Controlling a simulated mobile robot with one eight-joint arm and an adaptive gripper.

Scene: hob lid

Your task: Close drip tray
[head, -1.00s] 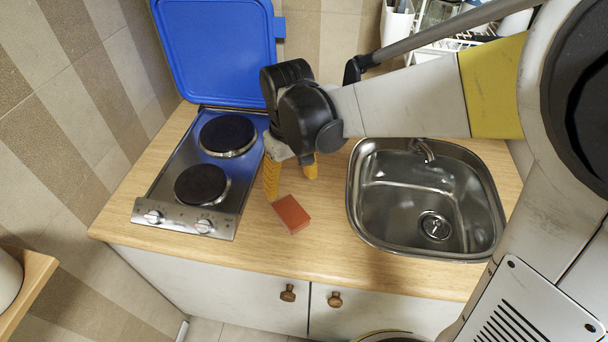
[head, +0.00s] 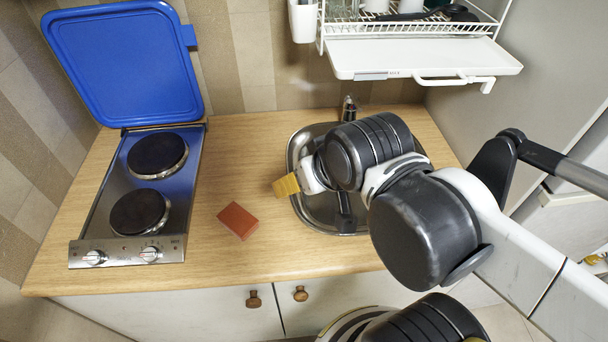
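The drip tray (head: 420,58) is a flat white tray with a handle (head: 455,81) along its front edge. It juts out from under the wire dish rack on the back wall, above the sink, at the upper right of the head view. My gripper (head: 286,186) has yellow fingers and is over the left edge of the sink, in front of and below the tray, apart from it. The fingers overlap in this view, so their opening is hidden. I see nothing held in them.
The dish rack (head: 408,27) holds glasses and dishes. A hob (head: 118,212) with its blue lid (head: 125,62) raised stands at the left. A red sponge (head: 238,221) lies on the wooden worktop (head: 240,150), left of the sink (head: 297,155). A tall pale panel bounds the right side.

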